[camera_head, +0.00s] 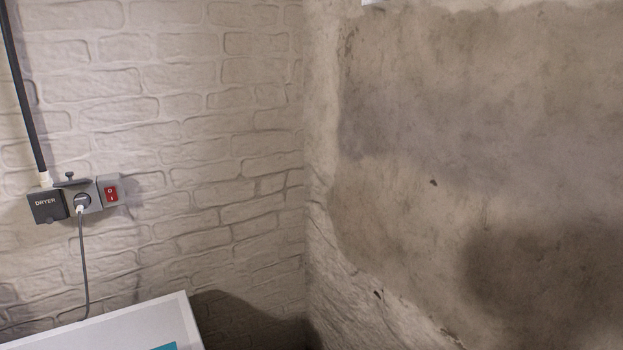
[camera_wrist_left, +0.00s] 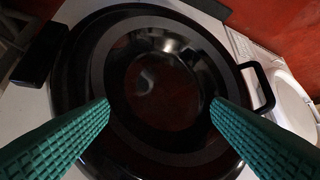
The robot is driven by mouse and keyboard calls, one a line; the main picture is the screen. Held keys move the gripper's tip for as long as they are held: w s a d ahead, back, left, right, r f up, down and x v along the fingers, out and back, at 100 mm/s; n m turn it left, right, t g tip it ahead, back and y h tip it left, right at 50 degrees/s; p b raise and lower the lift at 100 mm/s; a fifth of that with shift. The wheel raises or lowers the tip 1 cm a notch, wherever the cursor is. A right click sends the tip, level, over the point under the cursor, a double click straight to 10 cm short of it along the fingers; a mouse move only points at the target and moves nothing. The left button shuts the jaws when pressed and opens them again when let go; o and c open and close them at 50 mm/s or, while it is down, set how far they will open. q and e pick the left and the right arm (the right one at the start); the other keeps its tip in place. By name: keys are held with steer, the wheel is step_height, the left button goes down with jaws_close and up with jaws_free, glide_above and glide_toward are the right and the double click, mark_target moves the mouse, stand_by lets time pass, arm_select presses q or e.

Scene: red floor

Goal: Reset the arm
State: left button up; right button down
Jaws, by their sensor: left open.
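My left gripper (camera_wrist_left: 160,104) shows in the left wrist view as two green ribbed fingers, spread wide apart with nothing between them. Behind the fingers is a large round black rim with a dark glassy centre (camera_wrist_left: 160,85), set against a white surface. It looks like the door of a white appliance. How far the fingertips are from it I cannot tell. Neither gripper shows in the head view, and my right gripper is in no frame.
In the head view, a white appliance top (camera_head: 150,318) stands at the lower left. A socket box marked DRYER (camera_head: 47,206) and a red switch (camera_head: 111,194) are on the brick wall. A black handle-like bar (camera_wrist_left: 262,88) and a white round shape (camera_wrist_left: 292,105) lie right in the wrist view.

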arm_select(q)
steer(key=s+a+f+n+g+h, duration=0.2)
steer(key=f+n, duration=0.4)
steer(key=n, duration=0.5)
steer(key=s+a+f+n+g+h, duration=0.2)
steer(key=s+f+n+h, duration=0.3)
steer(key=n, duration=0.6)
step_height(320, 180, down, 2)
steer(key=shift+s+f+n+g+h, duration=0.2)
steer(key=shift+s+n+g+h, duration=0.15)
steer(key=shift+g+h, duration=0.2)
